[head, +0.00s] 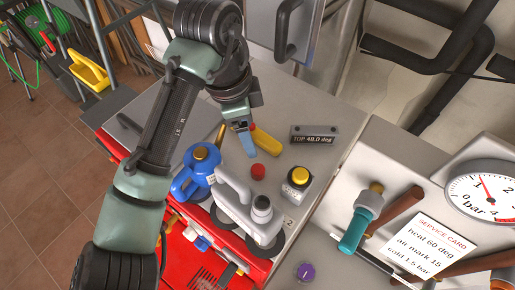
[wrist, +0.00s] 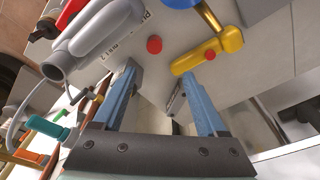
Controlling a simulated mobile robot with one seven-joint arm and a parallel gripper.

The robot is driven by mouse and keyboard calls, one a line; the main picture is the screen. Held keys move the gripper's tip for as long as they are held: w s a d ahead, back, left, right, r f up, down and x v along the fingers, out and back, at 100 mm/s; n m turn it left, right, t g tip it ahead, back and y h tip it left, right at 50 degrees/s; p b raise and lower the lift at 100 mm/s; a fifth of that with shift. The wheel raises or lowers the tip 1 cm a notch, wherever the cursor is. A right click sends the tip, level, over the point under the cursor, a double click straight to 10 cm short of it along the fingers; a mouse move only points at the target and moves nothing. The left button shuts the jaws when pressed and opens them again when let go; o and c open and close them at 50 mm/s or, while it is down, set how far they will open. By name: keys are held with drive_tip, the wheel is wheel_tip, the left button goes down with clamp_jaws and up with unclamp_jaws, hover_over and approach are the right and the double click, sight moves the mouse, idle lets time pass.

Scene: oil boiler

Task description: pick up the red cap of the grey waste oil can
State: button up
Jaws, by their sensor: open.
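My gripper (head: 247,148) is open and empty above the bench, up-left of the cap in the head view. Its two blue fingers stand wide apart in the wrist view (wrist: 160,75).
A yellow tool (head: 265,142) with a red spot lies close to my fingers. A blue can (head: 195,175) stands left of the grey can. Bare bench shows around the cap.

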drive_tip(key=b, duration=0.3)
hover_over(258, 169)
drive_tip(key=a, duration=0.1)
drive_tip(key=f, duration=0.7)
drive_tip(key=shift+s+a, duration=0.15)
drive_tip(key=shift+s, duration=0.05)
drive_tip(key=shift+w+f, duration=0.1)
drive_tip(key=shift+f, duration=0.4)
drive_tip(key=f, duration=0.2)
drive_tip(key=d+f, duration=0.1)
drive_tip(key=f, duration=0.2)
drive_tip(key=shift+w, duration=0.1)
drive_tip(key=shift+r, duration=0.1)
clamp_jaws()
